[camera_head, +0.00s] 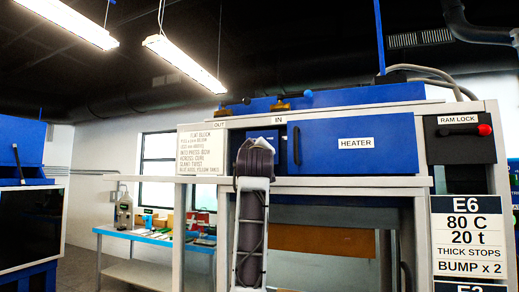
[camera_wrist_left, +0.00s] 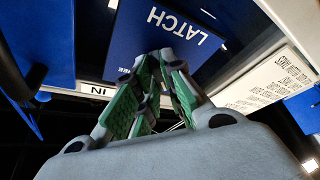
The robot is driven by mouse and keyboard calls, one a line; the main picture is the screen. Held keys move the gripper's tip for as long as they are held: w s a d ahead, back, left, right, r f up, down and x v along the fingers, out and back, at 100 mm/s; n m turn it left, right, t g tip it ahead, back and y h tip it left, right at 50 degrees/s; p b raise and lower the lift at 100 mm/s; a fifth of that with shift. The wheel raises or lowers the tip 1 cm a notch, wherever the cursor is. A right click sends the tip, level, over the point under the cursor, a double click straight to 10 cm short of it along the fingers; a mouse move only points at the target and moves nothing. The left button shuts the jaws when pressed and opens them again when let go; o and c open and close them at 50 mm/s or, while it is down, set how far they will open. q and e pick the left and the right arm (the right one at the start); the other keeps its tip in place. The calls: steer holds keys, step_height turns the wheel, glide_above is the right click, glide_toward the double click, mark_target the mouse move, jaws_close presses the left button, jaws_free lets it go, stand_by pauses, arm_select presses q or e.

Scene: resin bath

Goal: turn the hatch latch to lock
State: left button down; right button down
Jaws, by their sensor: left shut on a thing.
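In the wrist view, my left gripper (camera_wrist_left: 163,62) reaches up to a blue panel marked LATCH (camera_wrist_left: 180,28). Its green-padded fingers are closed in on a thing at the panel, which I take to be the hatch latch. The latch is mostly hidden by the fingers, so I cannot tell its angle. In the head view, my left arm rises upright in front of the blue latch panel (camera_head: 268,134), left of the HEATER panel. The wrist hides the fingers and the latch there. My right gripper is not in view.
The blue HEATER panel (camera_head: 357,143) with a dark handle is close on the right. Brass valves (camera_head: 281,105) sit above on the frame. A white instruction sign (camera_head: 200,150) is close on the left. A RAM LOCK box (camera_head: 458,138) with a red knob is far right.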

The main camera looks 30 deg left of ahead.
arm_select(q)
steer(key=shift+r+n, duration=0.2)
steer(key=shift+n, duration=0.1)
stand_by(0.4)
steer(key=c, duration=1.5)
jaws_free()
steer(key=shift+f, duration=0.15)
steer(key=v, duration=1.2)
steer(key=shift+w+d, duration=0.1)
